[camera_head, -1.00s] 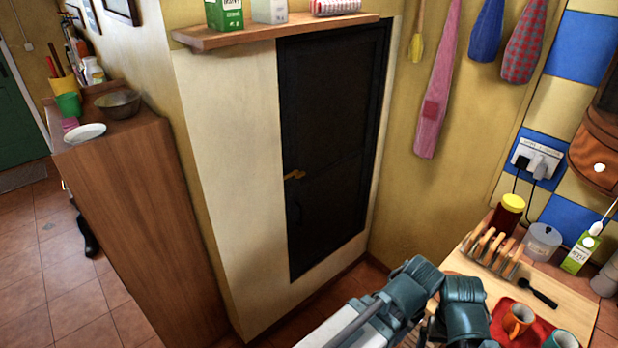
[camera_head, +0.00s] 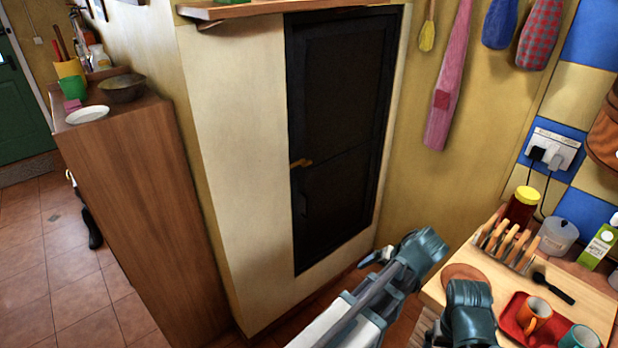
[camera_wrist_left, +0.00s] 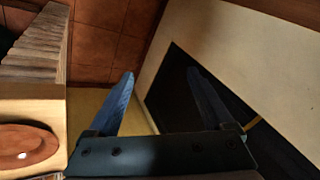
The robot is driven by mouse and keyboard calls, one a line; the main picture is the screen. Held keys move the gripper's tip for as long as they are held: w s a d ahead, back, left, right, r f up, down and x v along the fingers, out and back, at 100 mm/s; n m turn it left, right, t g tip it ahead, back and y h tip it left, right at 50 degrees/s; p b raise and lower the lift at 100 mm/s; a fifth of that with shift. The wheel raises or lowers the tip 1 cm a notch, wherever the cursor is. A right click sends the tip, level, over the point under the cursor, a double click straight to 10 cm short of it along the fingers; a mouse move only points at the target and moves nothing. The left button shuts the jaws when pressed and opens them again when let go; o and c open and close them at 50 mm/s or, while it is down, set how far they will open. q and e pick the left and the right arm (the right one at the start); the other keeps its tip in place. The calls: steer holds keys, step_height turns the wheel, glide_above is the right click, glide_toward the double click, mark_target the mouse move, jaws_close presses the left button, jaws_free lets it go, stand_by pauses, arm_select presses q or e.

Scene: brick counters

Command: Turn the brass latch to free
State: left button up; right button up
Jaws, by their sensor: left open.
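The brass latch (camera_head: 301,163) sits on the left edge of a dark, shut door (camera_head: 345,110) set in a cream wall, in the head view. It looks nearly level, tilted slightly. My left gripper (camera_head: 374,258) is partly seen low and to the right of the latch, well apart from it. In the left wrist view my left gripper (camera_wrist_left: 163,95) is open, with its two blue fingers spread and nothing between them. The dark door (camera_wrist_left: 170,95) lies beyond the right finger. A small yellowish piece (camera_wrist_left: 252,124) by that finger may be the latch.
A counter at right holds a toast rack (camera_head: 505,245), a red tray (camera_head: 512,312) with mugs, and a jar (camera_head: 522,205). A wooden cabinet (camera_head: 140,200) stands left of the door. A shelf (camera_head: 230,10) juts out above. Floor shows before the door.

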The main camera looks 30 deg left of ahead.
arm_select(q)
steer(key=w+a+f+n+t+y+b, duration=0.15)
steer(key=w+a+n+y+b, duration=0.35)
steer(key=w+a, duration=0.65)
steer(key=n+t+y+b, duration=0.2)
steer(key=n+y+b, duration=0.5)
glide_toward(308, 164)
steer(key=x, duration=0.8)
steer(key=shift+a, duration=0.15)
arm_select(e)
step_height(308, 164, down, 15)
arm_select(q)
jaws_close()
